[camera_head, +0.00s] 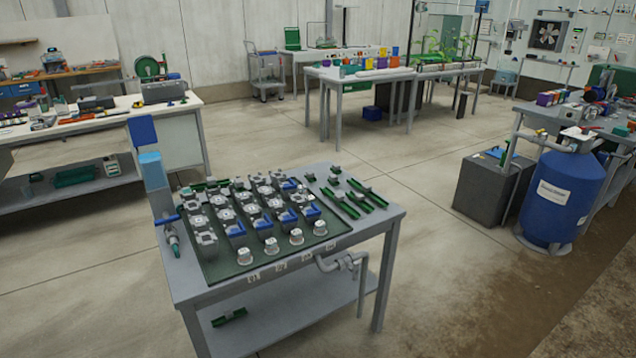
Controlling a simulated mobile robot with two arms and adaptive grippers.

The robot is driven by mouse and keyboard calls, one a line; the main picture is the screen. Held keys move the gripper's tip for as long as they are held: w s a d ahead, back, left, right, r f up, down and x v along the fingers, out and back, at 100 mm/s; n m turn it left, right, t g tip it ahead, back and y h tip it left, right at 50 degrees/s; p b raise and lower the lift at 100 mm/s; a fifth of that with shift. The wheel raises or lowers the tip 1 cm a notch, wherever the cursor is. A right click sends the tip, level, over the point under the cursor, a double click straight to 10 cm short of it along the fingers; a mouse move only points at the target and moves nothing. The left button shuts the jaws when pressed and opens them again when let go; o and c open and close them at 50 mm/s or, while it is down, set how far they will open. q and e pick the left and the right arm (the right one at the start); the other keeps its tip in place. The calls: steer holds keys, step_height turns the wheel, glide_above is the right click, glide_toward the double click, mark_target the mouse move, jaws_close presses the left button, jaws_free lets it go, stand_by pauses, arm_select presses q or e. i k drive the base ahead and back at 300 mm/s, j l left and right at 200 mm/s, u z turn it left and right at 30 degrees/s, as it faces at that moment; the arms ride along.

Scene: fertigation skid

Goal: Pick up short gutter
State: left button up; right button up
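Several green gutter-like pieces lie at the right of the grey table (388,219) in the middle of the view. One green piece (340,204) lies slantwise beside another green piece (368,195) nearer the right edge. Another green piece (230,317) lies on the lower shelf of the same table. Green also shows at the back left of the tabletop, partly behind grey parts. I cannot tell which piece is the short gutter. Neither of my grippers is in view.
A dark green mat (228,267) with rows of grey, white and blue parts covers much of the tabletop. A pipe with a valve (345,263) sticks out at the front. A blue barrel (560,197) and dark tank (492,187) stand right. The floor between is clear.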

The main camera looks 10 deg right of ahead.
mark_target(237, 184)
steer(key=i+j+z, duration=0.15)
steer(key=z, duration=0.3)
steer(key=j+z, duration=0.4)
steer(key=i+j+z, duration=0.1)
steer(key=j+z, duration=0.15)
steer(key=z, duration=0.2)
steer(key=j+z, duration=0.4)
steer(key=j, duration=0.9)
steer(key=k+j, duration=0.15)
steer(key=j, duration=1.7)
steer(key=k+j, duration=0.1)
steer(key=j, duration=0.8)
